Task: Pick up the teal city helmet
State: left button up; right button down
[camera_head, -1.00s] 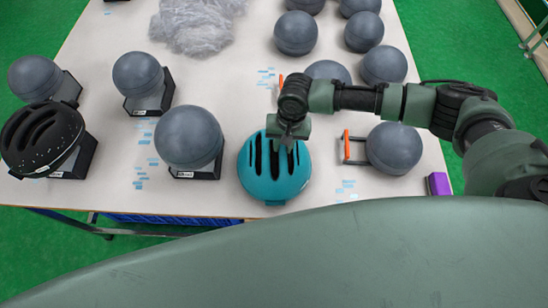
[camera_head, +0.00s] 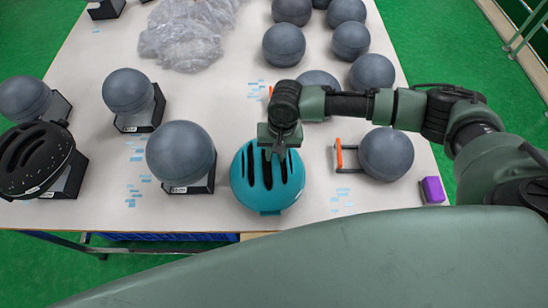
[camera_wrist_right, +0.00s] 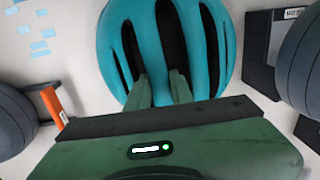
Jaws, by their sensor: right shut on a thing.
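The teal city helmet (camera_head: 268,190) is near the front edge of the table, with long dark vents along its shell. My right gripper (camera_head: 279,155) comes down on the helmet's far part and is shut on it. In the right wrist view the helmet (camera_wrist_right: 205,50) fills the upper middle, and the fingers of my right gripper (camera_wrist_right: 165,88) reach into its vents. The fingertips are partly hidden among the vents. What is under the helmet is hidden. My left gripper is not in view.
A grey ball on a black stand (camera_head: 181,153) is close left of the helmet. A grey ball (camera_head: 386,154) beside an orange-ended frame (camera_head: 339,155) is to the right. A black helmet (camera_head: 36,158) sits far left. A purple block (camera_head: 433,190) lies at the right edge.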

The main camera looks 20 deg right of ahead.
notch_tip(320, 180, up, 19)
jog(key=b, duration=0.3)
jog(key=shift+f, duration=0.15)
